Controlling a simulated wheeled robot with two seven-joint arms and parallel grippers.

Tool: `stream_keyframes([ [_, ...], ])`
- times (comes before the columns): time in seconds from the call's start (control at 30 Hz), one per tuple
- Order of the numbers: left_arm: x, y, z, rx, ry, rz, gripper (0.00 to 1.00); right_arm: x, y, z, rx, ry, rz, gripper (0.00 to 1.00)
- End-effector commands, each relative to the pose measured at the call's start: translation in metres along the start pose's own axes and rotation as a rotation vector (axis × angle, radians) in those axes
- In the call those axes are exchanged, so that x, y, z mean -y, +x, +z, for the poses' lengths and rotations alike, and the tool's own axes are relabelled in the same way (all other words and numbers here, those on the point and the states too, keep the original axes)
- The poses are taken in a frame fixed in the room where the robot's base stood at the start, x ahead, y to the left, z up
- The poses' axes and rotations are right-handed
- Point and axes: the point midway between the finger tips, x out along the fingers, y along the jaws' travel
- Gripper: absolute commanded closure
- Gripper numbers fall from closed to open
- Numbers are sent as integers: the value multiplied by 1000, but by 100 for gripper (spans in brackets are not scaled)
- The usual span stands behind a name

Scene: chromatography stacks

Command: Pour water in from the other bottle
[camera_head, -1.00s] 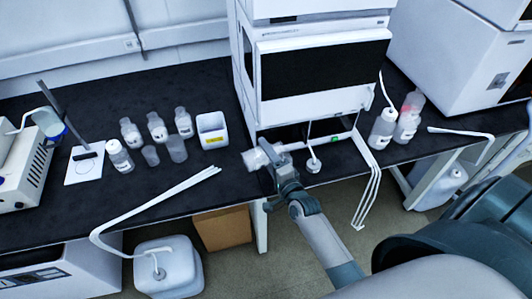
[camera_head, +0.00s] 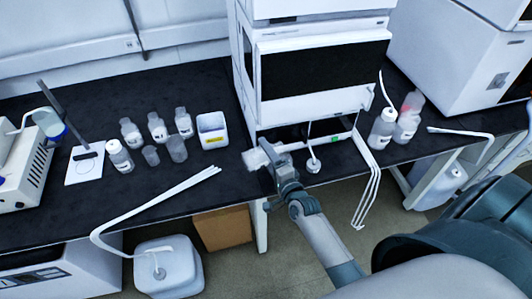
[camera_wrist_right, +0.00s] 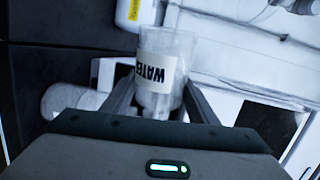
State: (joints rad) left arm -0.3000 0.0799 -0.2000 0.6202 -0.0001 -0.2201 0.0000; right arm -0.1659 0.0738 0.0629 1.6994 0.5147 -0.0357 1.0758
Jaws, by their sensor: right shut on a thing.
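My right gripper (camera_head: 272,163) is shut on a clear container labelled WATER (camera_wrist_right: 160,70). In the head view the held container (camera_head: 257,157) looks tipped well over to the left, at the bench's front edge below the large instrument. Its label reads upside down in the right wrist view. I cannot tell whether any water is flowing. A group of bottles stands to the left on the bench, with a capped bottle (camera_head: 119,156) and two small clear beakers, one of them here (camera_head: 177,149). My left gripper is not in view.
Two larger bottles (camera_head: 382,129) stand right of the instrument (camera_head: 320,75). White tubing (camera_head: 150,208) hangs over the front edge. A white floor canister (camera_head: 168,268) stands below.

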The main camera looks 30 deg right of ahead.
Motion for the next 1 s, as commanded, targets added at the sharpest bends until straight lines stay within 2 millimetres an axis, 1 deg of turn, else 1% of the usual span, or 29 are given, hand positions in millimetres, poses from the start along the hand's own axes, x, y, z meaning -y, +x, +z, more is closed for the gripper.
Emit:
stream_keyframes([
  [0.17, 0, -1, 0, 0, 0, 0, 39, 1, 0, 0, -1, -9, -2, 82],
  [0.43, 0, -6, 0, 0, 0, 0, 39, -3, 1, 3, -14, -210, -2, 82],
  [0.73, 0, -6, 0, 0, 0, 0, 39, -2, 1, 3, -16, -228, -3, 82],
  [0.87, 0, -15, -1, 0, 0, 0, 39, 4, 0, 3, -21, -293, -3, 82],
  [1.0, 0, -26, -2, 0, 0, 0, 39, 11, 0, 4, -29, -424, -2, 82],
])
